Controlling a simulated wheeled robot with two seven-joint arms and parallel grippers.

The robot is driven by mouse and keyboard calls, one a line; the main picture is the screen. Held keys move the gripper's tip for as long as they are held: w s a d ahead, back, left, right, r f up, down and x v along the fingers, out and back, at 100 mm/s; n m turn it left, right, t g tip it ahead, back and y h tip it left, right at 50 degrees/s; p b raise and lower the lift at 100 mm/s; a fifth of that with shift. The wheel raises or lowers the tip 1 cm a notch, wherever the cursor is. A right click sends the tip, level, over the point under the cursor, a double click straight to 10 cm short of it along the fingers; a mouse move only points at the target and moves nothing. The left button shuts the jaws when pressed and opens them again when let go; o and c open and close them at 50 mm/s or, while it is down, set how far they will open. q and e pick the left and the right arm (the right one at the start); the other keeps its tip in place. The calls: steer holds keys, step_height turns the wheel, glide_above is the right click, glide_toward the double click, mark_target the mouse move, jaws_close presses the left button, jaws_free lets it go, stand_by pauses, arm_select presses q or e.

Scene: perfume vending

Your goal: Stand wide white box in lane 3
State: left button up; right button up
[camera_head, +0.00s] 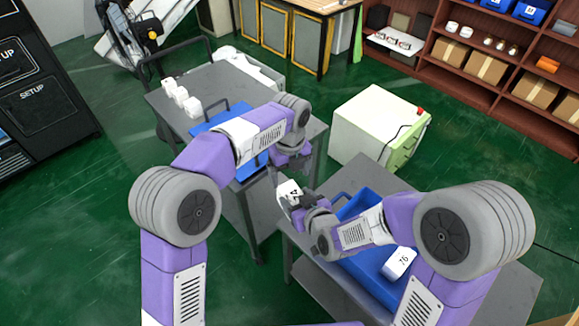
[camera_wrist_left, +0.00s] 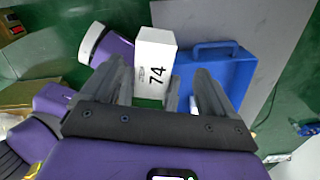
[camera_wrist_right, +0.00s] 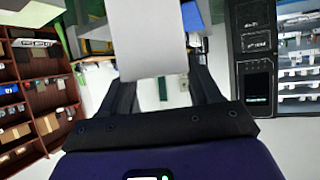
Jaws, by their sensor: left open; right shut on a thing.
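A white box (camera_head: 288,188) marked 74 is held up between my two arms, above the edge of the near grey cart. My right gripper (camera_head: 297,200) is shut on it; in the right wrist view the plain white box (camera_wrist_right: 150,38) sits between the fingers. My left gripper (camera_head: 287,166) is open just above and beside the box. In the left wrist view the box (camera_wrist_left: 153,62) shows its number beyond and between the open fingers; I cannot tell whether they touch it. Another white box (camera_head: 400,263), marked 76, lies in the blue tray at the lower right. No lane numbers are legible.
The blue tray (camera_head: 346,210) lies on the near grey cart (camera_head: 318,277). A farther grey cart (camera_head: 214,80) bears several small white boxes (camera_head: 180,94) and another blue tray (camera_head: 203,127), partly hidden by my left arm. A cream-and-green cabinet (camera_head: 372,122) stands behind.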

mark_target(290, 193)
arm_select(q)
step_height(290, 193, down, 10)
steer(key=shift+r, duration=0.2)
steer(key=c, duration=0.9)
steer(key=shift+d, duration=0.1)
steer(key=shift+c, duration=1)
arm_select(e)
steer(key=o, duration=0.7)
steer(key=shift+a, duration=0.1)
steer(key=o, duration=0.5)
steer(key=shift+c, duration=0.2)
